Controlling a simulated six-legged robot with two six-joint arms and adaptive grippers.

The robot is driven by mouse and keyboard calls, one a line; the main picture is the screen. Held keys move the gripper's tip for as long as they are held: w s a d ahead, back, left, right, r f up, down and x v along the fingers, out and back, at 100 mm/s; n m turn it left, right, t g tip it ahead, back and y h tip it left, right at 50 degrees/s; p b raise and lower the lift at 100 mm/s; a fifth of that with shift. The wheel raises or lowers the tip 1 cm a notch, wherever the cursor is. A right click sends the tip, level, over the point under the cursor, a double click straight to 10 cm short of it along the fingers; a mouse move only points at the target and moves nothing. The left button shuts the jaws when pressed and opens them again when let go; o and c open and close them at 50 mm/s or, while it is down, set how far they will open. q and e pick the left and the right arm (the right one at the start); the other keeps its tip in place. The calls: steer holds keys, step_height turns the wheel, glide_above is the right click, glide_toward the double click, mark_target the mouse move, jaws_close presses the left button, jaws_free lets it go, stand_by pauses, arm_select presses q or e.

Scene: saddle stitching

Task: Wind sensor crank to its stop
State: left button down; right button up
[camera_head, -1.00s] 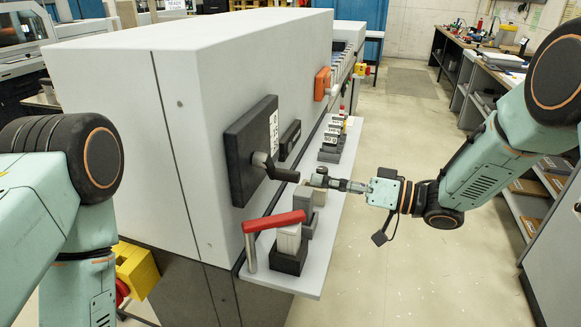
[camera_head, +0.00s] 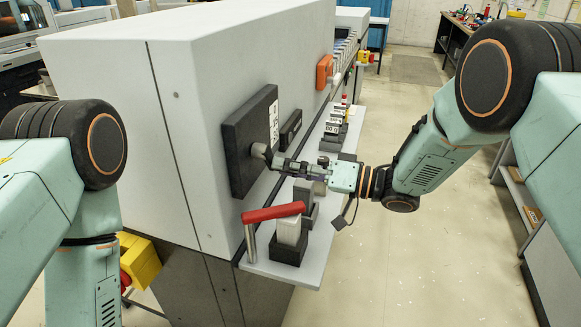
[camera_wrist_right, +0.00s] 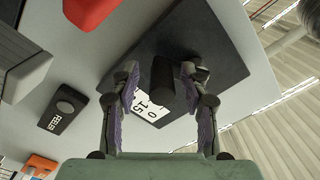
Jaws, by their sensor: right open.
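The sensor crank (camera_head: 260,151) sits on a dark square plate (camera_head: 236,158) on the side of the pale machine. In the head view my right gripper (camera_head: 281,164) reaches in from the right and covers most of the crank's handle. In the right wrist view the dark crank handle (camera_wrist_right: 163,78) stands between the two open fingers of my right gripper (camera_wrist_right: 162,85), with visible space on both sides. A white scale label with numbers (camera_wrist_right: 152,109) shows on the plate behind it. Only links of my left arm show; its gripper is out of view.
A small black labelled box (camera_head: 290,128) and an orange part (camera_head: 324,71) are farther along the machine.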

steer(key=shift+s+a+r, duration=0.1)
steer(key=shift+s+r, duration=0.05)
steer(key=shift+s, duration=0.1)
steer(key=shift+a, duration=0.1)
steer(key=shift+c, duration=0.7)
steer(key=shift+w, duration=0.25)
steer(key=c, duration=0.5)
steer(key=shift+s, duration=0.15)
jaws_close()
steer(key=shift+n, duration=0.3)
